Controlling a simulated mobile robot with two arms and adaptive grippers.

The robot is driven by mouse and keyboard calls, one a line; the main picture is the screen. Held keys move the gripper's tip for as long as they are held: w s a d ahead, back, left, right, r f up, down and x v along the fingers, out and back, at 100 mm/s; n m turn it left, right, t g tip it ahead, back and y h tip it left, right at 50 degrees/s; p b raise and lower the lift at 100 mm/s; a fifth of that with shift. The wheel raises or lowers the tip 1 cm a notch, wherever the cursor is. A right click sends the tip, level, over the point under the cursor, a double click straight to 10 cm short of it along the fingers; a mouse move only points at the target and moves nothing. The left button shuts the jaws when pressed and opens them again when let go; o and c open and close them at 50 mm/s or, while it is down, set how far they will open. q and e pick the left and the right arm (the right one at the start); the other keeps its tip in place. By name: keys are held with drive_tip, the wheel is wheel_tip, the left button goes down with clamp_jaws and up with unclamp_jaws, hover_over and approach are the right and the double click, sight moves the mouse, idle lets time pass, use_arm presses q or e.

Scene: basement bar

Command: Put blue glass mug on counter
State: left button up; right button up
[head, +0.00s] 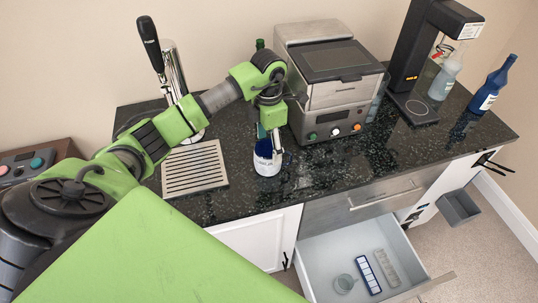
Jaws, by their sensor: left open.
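The blue glass mug (266,168), dark blue with a pale label, stands upright on the black speckled counter (330,170), near its front edge and right of the drip tray. My left gripper (274,140) points down at the mug from above, its fingers at or just behind the mug's rim. It is open; the mug partly hides the fingertips, and I cannot tell whether they touch it. My right gripper is out of view.
A slatted drip tray (194,168) lies left of the mug, and a steel appliance (335,85) stands behind it. A blue bottle (492,85) stands far right. Below, an open drawer (318,252) sticks out, holding several small items. Counter right of the mug is clear.

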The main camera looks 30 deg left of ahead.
use_arm(q)
wheel_tip(320, 180, up, 8)
drive_tip(key=b, duration=0.2)
drive_tip(key=shift+f, duration=0.15)
idle(0.4)
